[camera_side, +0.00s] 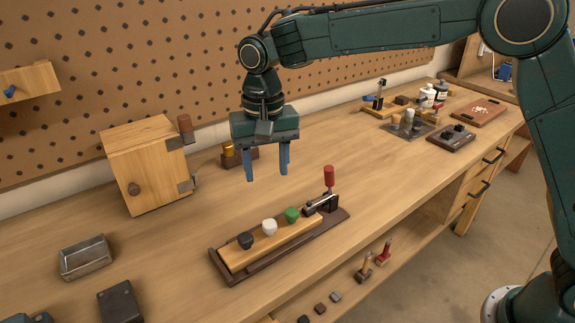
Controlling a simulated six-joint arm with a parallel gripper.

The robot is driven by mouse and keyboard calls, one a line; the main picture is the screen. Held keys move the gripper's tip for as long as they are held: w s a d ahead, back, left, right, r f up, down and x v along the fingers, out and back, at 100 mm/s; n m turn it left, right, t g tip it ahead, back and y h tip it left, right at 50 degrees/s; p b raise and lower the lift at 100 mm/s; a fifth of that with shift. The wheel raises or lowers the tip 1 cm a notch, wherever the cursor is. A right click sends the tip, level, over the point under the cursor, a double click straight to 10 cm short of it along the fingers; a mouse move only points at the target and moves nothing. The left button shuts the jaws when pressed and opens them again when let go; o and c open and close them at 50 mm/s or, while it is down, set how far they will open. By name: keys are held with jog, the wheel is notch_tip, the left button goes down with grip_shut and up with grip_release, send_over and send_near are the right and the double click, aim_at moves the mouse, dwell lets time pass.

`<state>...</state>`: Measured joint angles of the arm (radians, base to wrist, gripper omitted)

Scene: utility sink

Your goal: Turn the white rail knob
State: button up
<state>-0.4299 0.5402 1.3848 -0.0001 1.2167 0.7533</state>
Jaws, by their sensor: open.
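The white rail knob (269,227) is a small rounded knob on a light wooden rail (290,239). It stands between a black knob (245,240) at its left and a green knob (291,215) at its right. The rail lies on a dark brown base (262,268) with a red-handled toggle clamp (328,180) at its right end. My gripper (267,175) hangs above the bench with its blue fingers pointing down. It is open and empty, above and behind the rail, apart from the knobs. Nothing hides the white knob.
A wooden box (150,168) with a dark round knob stands at the left in front of the pegboard. A small brown block with a yellow top (230,153) sits behind my gripper. A metal tray (86,257) lies at the front left. The bench between clamp and right-hand items is clear.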

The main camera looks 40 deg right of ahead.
aim_at(269, 223)
jog(key=shift+f, duration=0.15)
notch_tip(269, 223, down, 14)
jog(key=shift+r, duration=0.25)
dwell(0.4)
jog(key=c, duration=1)
